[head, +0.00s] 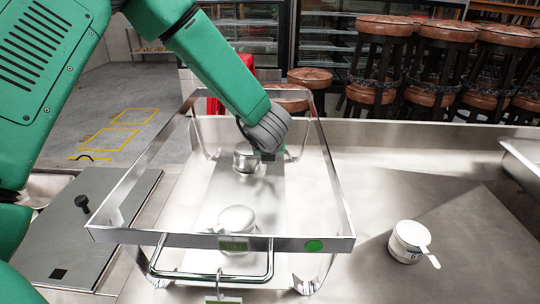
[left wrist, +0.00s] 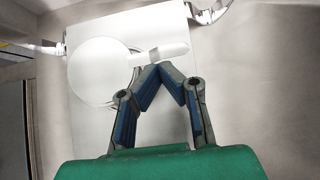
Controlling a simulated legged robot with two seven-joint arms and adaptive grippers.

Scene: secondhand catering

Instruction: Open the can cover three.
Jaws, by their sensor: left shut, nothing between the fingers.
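A white can (head: 245,158) stands towards the far end of the metal frame, partly hidden by my left gripper (head: 262,154). In the left wrist view its round white lid (left wrist: 98,72) has a tab (left wrist: 166,52) sticking out to the right. My left gripper (left wrist: 160,70) is shut and empty, its fingertips meeting in a point right beside the tab. I cannot tell whether they touch it. A second can (head: 237,219) stands nearer in the frame. A third can (head: 408,240) stands on the right, with a tab over its edge and a mark like 6.
A raised metal frame (head: 345,239) with a green dot and a green label surrounds the two cans. A grey board (head: 80,225) with a black knob lies left. Open steel counter (head: 470,215) lies right. Stools (head: 380,60) stand behind.

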